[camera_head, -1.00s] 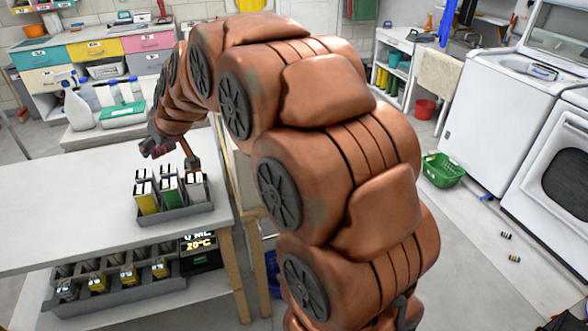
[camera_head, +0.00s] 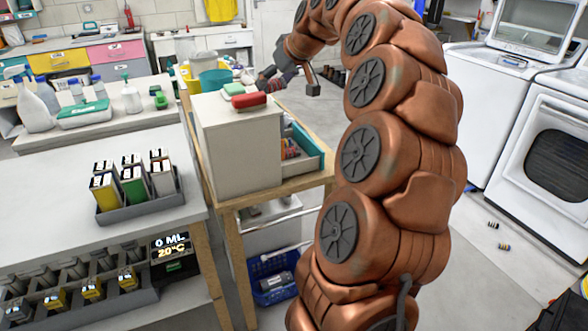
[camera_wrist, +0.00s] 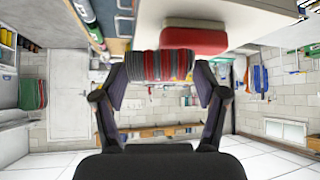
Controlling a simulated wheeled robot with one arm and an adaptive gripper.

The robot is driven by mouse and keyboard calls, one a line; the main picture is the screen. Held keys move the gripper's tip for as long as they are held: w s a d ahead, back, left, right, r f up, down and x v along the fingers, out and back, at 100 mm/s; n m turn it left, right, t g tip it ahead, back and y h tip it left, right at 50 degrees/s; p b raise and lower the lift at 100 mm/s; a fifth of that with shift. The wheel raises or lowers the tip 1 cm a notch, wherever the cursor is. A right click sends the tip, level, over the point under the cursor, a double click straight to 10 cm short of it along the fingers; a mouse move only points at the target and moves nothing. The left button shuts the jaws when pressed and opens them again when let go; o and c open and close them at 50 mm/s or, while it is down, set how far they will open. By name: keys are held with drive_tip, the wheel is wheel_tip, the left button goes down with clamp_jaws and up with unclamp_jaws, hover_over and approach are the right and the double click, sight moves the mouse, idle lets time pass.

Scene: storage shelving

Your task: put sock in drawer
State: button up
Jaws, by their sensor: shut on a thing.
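My gripper (camera_wrist: 161,82) is shut on a rolled sock (camera_wrist: 164,65) with red and dark grey stripes, held crosswise between the two fingers in the wrist view. In the head view my gripper (camera_head: 268,80) is at the far right top of a small white cabinet (camera_head: 235,155), and the sock is hard to make out there. The cabinet's teal drawer (camera_head: 308,155) is pulled open to the right, below my gripper. Something striped (camera_head: 290,149) lies inside it. I cannot tell whether the sock touches the cabinet.
A red item (camera_head: 249,101) and a green item (camera_head: 233,89) lie on the cabinet top; the red item (camera_wrist: 195,38) is close beside the sock in the wrist view. The cabinet stands on a wooden-framed table (camera_head: 282,189). A tray of small boxes (camera_head: 150,206) is on the left table.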

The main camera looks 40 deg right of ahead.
drive_tip(key=s+d+f+n+y+b, duration=0.1)
drive_tip(key=s+d+f+b, duration=0.2)
drive_tip(key=d+f, duration=0.8)
drive_tip(key=s+d+f+b, duration=0.25)
drive_tip(key=d+f, duration=0.45)
drive_tip(key=d, duration=0.8)
drive_tip(key=b, duration=0.7)
hover_over(317, 145)
drive_tip(key=shift+f, duration=0.2)
drive_tip(key=w+a+f, duration=0.1)
drive_tip(key=a, duration=0.1)
drive_tip(key=a+f+b, duration=0.1)
drive_tip(key=a, duration=0.1)
drive_tip(key=w+a, duration=0.1)
drive_tip(key=a, duration=0.2)
drive_tip(key=shift+w+f+b, duration=0.35)
drive_tip(key=shift+f, duration=0.05)
drive_tip(key=shift+f+b, duration=0.4)
drive_tip(key=shift+f, duration=1.55)
drive_tip(key=shift+w+a+f, duration=0.1)
drive_tip(key=shift+a+f, duration=0.15)
